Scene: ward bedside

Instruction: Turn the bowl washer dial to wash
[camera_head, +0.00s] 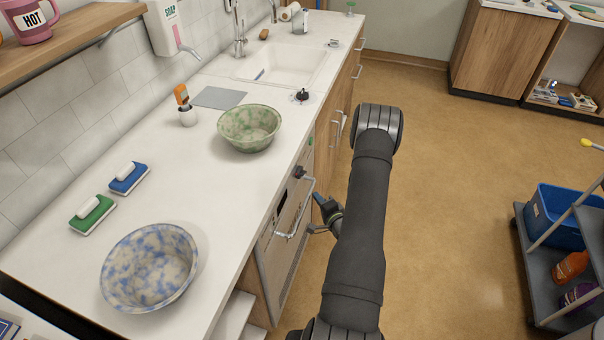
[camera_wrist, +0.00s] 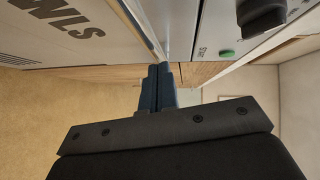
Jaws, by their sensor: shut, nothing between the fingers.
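The bowl washer (camera_head: 283,232) is built in under the counter, its front panel facing the aisle. A dark dial (camera_head: 299,172) sits high on that front, above a bar handle (camera_head: 297,212). My gripper (camera_head: 320,199) is beside the washer front, right of the handle and lower than the dial, with its fingers together. In the wrist view the blue fingers (camera_wrist: 157,84) are shut and empty. The black dial (camera_wrist: 262,14) is up and right of them, apart, partly cut off by the frame edge. Its pointer setting cannot be read. A green button (camera_wrist: 226,54) is near it.
On the counter (camera_head: 215,180) stand a green-speckled bowl (camera_head: 248,128) and a blue-speckled bowl (camera_head: 150,267). My arm covers part of the floor. A cart with a blue bin (camera_head: 563,215) stands at right; open floor lies between.

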